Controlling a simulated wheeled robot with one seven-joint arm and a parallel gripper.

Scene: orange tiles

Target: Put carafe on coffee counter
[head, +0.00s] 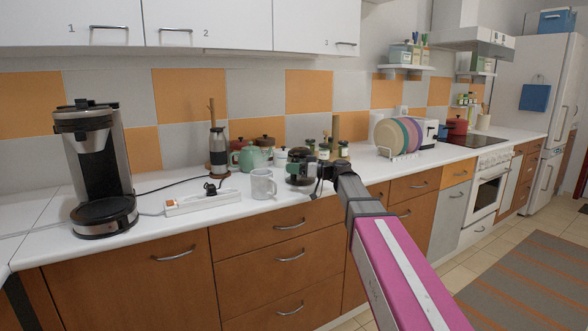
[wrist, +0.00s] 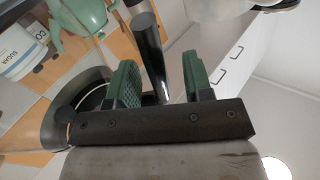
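The carafe (head: 299,181), dark and rounded, stands on the white counter (head: 235,210), right of a grey mug. In the wrist view its dark rounded body (wrist: 85,105) is at the left. My gripper (head: 320,178) is at the carafe's right side, at its handle. In the wrist view, the green-padded fingers (wrist: 160,85) are apart, with the black handle (wrist: 150,50) between them. The handle lies near the left finger, and a gap shows at the right finger. Contact on the left cannot be told. A black coffee machine (head: 95,170) stands at the counter's left end.
A grey mug (head: 263,184) and a white power strip (head: 202,202) lie left of the carafe. A green teapot (head: 250,157) and several jars stand behind. A plate rack (head: 397,137) is to the right. Bare counter lies between the power strip and front edge.

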